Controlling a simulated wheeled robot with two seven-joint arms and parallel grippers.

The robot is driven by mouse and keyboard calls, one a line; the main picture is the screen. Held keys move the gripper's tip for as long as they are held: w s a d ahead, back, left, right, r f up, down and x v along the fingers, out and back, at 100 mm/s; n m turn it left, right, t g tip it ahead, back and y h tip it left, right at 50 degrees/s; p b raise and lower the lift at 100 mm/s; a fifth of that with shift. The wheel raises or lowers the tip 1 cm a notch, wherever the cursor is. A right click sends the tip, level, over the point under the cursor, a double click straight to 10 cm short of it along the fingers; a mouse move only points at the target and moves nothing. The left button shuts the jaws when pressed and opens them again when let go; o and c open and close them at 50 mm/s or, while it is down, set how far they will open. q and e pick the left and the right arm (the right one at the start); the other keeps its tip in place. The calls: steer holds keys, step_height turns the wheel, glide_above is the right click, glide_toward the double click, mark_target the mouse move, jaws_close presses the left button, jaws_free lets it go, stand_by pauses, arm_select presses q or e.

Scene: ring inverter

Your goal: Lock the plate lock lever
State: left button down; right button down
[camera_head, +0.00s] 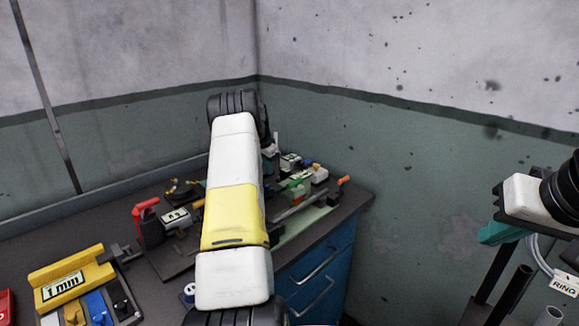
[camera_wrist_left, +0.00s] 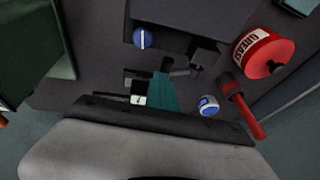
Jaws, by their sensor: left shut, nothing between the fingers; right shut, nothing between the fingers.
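I cannot tell for certain which part is the plate lock lever. A red handle (camera_head: 146,206) stands on a dark block at the left of the bench fixture, and an orange-tipped handle (camera_head: 343,180) sticks out near the bench's right edge. My left arm covers the middle of the fixture. My left gripper (camera_head: 268,152) is mostly hidden beyond its wrist; its teal fingers (camera_wrist_left: 163,94) show shut and empty in the left wrist view, over dark surfaces. My right gripper (camera_head: 498,233), also teal-fingered, is shut and empty at the right, away from the bench.
A yellow block labelled "1 mm" (camera_head: 66,282) stands at the bench's front left. Small parts (camera_head: 295,165) crowd the far right of the bench. A blue drawer cabinet (camera_head: 316,282) is below. A red labelled cylinder (camera_wrist_left: 265,52) and red handle (camera_wrist_left: 243,108) lie right of my left fingers.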

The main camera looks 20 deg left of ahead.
arm_select(q)
steer(key=shift+s+f, duration=0.15)
steer(key=shift+f, duration=0.3)
steer(key=w+d+v, duration=0.1)
steer(key=d+v, duration=0.1)
steer(key=v, duration=1.3)
steer(key=s+d+r+n+t+h, duration=0.1)
steer(key=s+d+r+n, duration=0.1)
steer(key=s+d+r, duration=1.35)
steer(key=s+d+f, duration=0.2)
steer(key=s+d, duration=0.2)
steer(key=s, duration=0.4)
steer(key=s+d+f+n+t+h, duration=0.1)
steer(key=s+d+f, duration=0.2)
steer(key=s+d, duration=0.2)
steer(key=s+d+f, duration=0.2)
steer(key=s+d, duration=0.2)
steer(key=s, duration=0.7)
steer(key=shift+s+d+n, duration=0.3)
steer(key=shift+d, duration=0.05)
steer(key=shift+f, duration=0.15)
